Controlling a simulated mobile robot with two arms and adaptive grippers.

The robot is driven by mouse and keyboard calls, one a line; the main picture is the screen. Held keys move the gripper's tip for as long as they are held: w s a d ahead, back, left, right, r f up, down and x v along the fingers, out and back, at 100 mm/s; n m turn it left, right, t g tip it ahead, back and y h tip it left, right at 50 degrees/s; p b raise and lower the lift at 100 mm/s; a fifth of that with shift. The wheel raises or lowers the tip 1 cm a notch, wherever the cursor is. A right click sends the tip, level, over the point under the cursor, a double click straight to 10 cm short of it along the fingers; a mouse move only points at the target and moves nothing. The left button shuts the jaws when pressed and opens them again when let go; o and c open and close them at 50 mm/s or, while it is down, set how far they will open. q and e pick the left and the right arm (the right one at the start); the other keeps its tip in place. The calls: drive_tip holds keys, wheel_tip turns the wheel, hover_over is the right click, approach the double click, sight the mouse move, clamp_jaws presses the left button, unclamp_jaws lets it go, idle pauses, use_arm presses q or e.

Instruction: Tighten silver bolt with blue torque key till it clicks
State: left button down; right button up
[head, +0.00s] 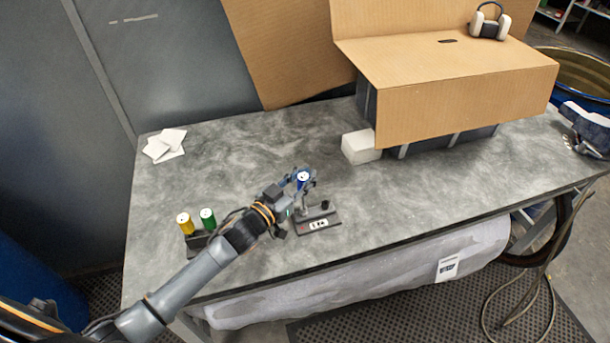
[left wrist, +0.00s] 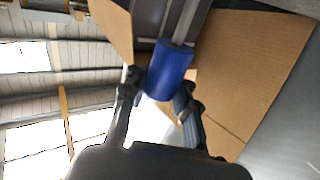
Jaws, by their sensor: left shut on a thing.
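My left gripper (head: 303,178) is shut on the blue torque key (head: 303,176), over a small dark fixture (head: 318,222) on the grey table. In the left wrist view the blue key handle (left wrist: 169,70) sits between the two fingers of my left gripper (left wrist: 157,95), with a grey metal shaft running up from it. The fixture has a white label and a black knob at its right. The silver bolt cannot be made out; the gripper and key cover part of the fixture. My right gripper is not in view.
A yellow key (head: 184,223) and a green key (head: 207,218) stand in a dark holder beside my left arm. A white block (head: 361,147) and a large cardboard-covered box (head: 450,100) stand at the back right. White cards (head: 165,145) lie back left. The table's middle left is clear.

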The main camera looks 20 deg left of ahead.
use_arm(q)
drive_tip(key=shift+r+p, duration=1.35)
drive_tip(key=shift+r, duration=0.25)
